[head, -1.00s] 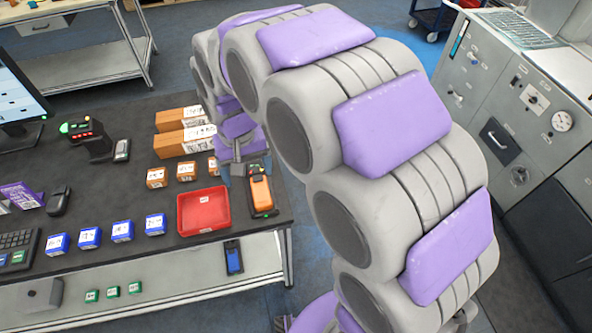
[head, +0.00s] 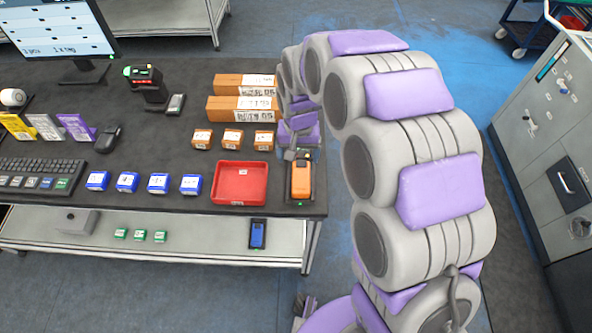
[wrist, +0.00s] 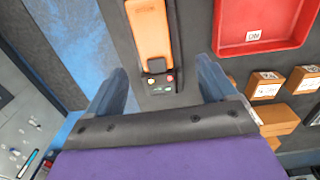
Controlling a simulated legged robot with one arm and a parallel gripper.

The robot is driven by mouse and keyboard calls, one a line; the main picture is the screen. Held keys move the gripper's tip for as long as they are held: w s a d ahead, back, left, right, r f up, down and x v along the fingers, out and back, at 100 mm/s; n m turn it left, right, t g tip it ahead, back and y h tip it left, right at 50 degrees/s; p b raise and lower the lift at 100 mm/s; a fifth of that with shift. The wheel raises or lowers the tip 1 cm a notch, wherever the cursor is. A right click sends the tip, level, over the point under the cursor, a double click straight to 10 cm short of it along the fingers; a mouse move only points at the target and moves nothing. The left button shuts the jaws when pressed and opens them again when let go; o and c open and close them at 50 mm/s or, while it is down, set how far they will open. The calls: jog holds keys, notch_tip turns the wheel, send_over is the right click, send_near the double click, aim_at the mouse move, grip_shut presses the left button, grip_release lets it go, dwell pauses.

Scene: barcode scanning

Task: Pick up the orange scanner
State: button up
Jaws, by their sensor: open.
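The orange scanner (head: 301,179) lies in a dark cradle at the right end of the dark table (head: 150,210), just right of the red tray. In the wrist view the scanner (wrist: 149,28) is at the top centre, with its dark base and small coloured lights toward me. My gripper (wrist: 160,82) is open and empty, its two blue-grey fingers standing apart on either side of the scanner's near end. In the head view my gripper (head: 302,152) is at the far end of the scanner, partly hidden by my arm.
The red tray (head: 240,203) sits left of the scanner and looks empty apart from a small label. A blue handheld device (head: 257,234) lies on the lower shelf (head: 200,253).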

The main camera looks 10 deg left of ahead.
aim_at(300, 174)
jog(key=d+f, duration=0.2)
jog(key=f, duration=0.1)
jog(key=shift+d+f+b, duration=0.15)
jog(key=shift+d+b, duration=0.15)
jog(key=shift+d, duration=0.1)
jog(key=a+f, duration=0.1)
jog(key=a+f+b, duration=0.1)
jog(key=f, duration=0.1)
jog(key=s+a+f, duration=0.1)
jog(key=f, duration=0.1)
jog(key=shift+b, duration=0.3)
jog(key=shift+d+f, duration=0.2)
jog(key=shift+f, duration=0.1)
jog(key=shift+w+d+r, duration=0.15)
jog(key=shift+w+d, duration=0.05)
jog(key=shift+d, duration=0.75)
jog(key=shift+c, duration=0.4)
jog(key=shift+s, duration=0.1)
jog(key=shift+c, duration=1.4)
jog(key=shift+a, duration=0.7)
jog(key=c, duration=0.5)
jog(key=shift+d, duration=0.3)
jog(key=c, duration=0.4)
jog(key=shift+o, duration=0.2)
jog(key=shift+a, duration=0.1)
